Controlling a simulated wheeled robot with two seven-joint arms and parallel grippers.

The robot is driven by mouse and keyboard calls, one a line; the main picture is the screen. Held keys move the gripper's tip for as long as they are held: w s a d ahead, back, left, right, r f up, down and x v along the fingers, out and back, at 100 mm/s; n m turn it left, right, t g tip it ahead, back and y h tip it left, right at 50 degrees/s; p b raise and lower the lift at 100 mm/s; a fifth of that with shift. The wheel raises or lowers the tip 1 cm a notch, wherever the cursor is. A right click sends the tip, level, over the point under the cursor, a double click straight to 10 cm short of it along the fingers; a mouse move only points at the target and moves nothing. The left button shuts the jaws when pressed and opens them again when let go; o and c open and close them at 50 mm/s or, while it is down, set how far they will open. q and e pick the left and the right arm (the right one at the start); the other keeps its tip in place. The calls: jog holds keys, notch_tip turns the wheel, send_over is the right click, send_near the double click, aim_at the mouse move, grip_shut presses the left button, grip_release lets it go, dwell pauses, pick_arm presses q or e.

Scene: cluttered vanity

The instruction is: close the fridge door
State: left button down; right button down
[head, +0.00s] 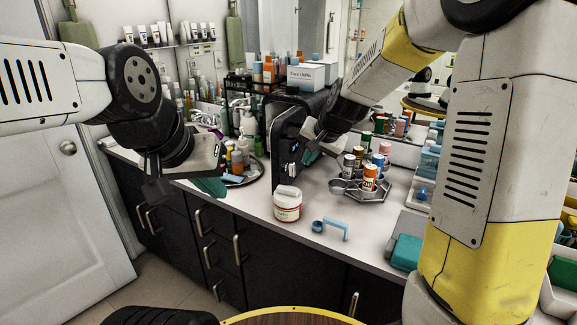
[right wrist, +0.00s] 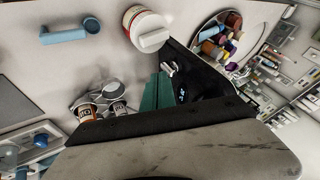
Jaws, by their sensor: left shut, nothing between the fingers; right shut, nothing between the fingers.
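The black mini fridge (head: 288,112) stands on the white vanity counter, in the middle of the head view. Its black front panel with small lit marks (head: 294,150) also shows in the right wrist view (right wrist: 200,88). I cannot tell how far the door stands open, as my right arm hides part of the fridge. My right gripper (head: 312,156) is shut and empty, with its teal fingertips close beside the front panel. They also show in the right wrist view (right wrist: 156,92); contact is unclear. My left gripper (head: 211,187) is shut and empty, over the counter's front edge, left of the fridge.
A white jar with a red label (head: 288,205) stands in front of the fridge. A blue scoop-like item (head: 331,228) lies nearby. A tray of cans (head: 362,192) stands right, and a round tray of bottles (head: 243,178) left. Dark drawers (head: 215,222) lie below.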

send_near(281, 175)
jog(key=d+f, duration=0.1)
jog(key=f, duration=0.1)
jog(key=w+d+f, duration=0.1)
jog(key=f, duration=0.1)
jog(key=shift+d+f, duration=0.1)
jog(key=shift+d, duration=0.25)
jog(key=a, duration=0.1)
jog(key=w+a, duration=0.1)
jog(key=a, duration=0.1)
jog(key=shift+w, duration=0.2)
jog(key=shift+w+a, duration=0.25)
jog(key=shift+a, duration=0.15)
jog(key=shift+a, duration=0.1)
